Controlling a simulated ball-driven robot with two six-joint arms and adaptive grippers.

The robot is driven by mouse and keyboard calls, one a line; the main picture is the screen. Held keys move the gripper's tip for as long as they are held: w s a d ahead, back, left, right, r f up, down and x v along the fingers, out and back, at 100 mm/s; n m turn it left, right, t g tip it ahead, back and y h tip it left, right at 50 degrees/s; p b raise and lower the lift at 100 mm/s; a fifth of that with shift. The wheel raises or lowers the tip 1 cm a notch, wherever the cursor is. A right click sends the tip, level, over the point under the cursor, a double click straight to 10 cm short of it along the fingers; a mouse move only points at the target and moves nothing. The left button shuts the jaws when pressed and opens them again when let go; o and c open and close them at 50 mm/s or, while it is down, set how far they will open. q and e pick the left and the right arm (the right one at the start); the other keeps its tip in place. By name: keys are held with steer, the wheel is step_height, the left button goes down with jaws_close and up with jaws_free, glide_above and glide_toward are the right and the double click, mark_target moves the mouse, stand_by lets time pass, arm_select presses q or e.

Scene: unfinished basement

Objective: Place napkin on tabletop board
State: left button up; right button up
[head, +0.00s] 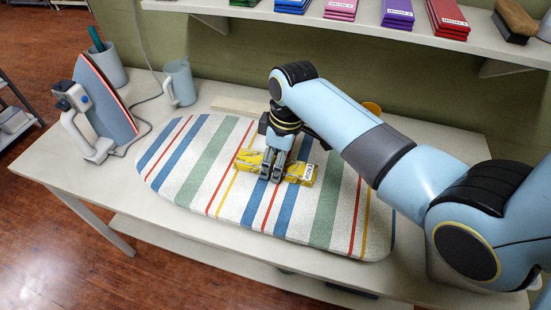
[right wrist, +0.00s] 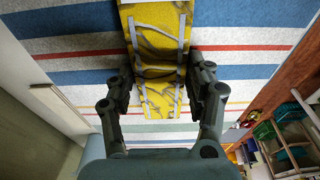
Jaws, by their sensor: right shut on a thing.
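The napkin (head: 302,172) is a folded yellow strip with a grey pattern and a small printed label at its right end. My right gripper (head: 272,175) comes down over its middle and is shut on it. In the right wrist view the napkin (right wrist: 158,98) runs between the two fingers of the right gripper (right wrist: 161,78). The tabletop board (head: 215,165) is a rounded ironing board with a striped cover, and it also shows in the right wrist view (right wrist: 75,50). The napkin is over the middle of the board, at or close to its surface. My left gripper is not in view.
A shelf (head: 385,27) with coloured packs and a brush overhangs the back.

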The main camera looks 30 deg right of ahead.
steer(key=o, duration=1.1)
steer(key=shift+o, duration=0.2)
step_height(320, 180, up, 12)
steer(key=s+d, duration=0.1)
steer(key=shift+s, duration=0.2)
